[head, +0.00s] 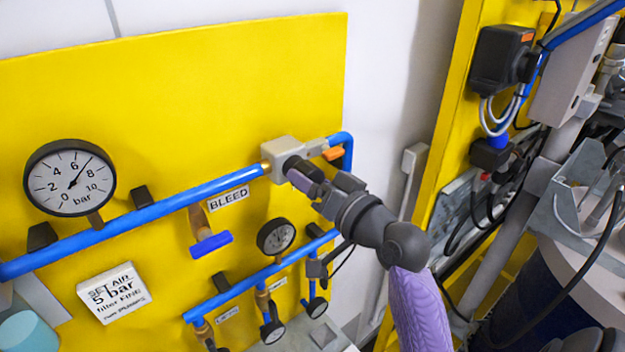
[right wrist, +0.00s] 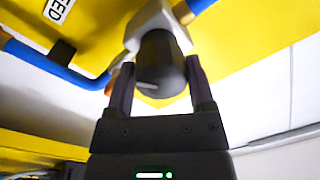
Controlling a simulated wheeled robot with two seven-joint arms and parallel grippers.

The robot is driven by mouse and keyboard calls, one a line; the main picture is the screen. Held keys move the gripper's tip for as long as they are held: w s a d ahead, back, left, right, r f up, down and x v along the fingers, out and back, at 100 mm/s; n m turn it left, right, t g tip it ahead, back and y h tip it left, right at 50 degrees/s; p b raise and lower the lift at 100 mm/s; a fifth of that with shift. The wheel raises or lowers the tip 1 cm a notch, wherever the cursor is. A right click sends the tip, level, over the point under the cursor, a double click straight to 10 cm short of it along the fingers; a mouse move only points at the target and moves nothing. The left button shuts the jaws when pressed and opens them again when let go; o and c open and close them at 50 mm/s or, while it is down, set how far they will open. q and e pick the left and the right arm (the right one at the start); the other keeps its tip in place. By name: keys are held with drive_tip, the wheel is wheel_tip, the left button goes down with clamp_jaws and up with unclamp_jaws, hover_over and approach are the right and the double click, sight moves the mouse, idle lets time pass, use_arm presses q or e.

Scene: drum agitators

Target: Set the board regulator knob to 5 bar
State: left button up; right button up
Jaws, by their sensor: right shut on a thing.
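The regulator (head: 283,150) is a pale grey block at the right end of the upper blue pipe on the yellow board. Its black round knob (right wrist: 160,62) faces me, with a small pale mark low on its left side. My right gripper (head: 298,178) is shut on the knob, one finger on each side; the right wrist view shows the fingers (right wrist: 160,84). In the head view the gripper partly hides the knob. The large round gauge (head: 70,178), marked in bar, has its needle between 6 and 8. My left gripper is not in view.
A white label (head: 113,293) reads "SET AIR 5 bar". A blue-handled bleed valve (head: 211,244) hangs below the upper pipe (head: 165,208). A smaller gauge (head: 276,237) and lower pipe (head: 240,288) lie beneath. Cabled machinery fills the right side.

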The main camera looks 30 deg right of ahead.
drive_tip(key=o, duration=1.2)
drive_tip(key=s, duration=0.6)
drive_tip(key=s+d, duration=0.1)
drive_tip(key=s, duration=0.3)
drive_tip(key=shift+d+f, duration=0.1)
drive_tip(key=shift+w, duration=0.1)
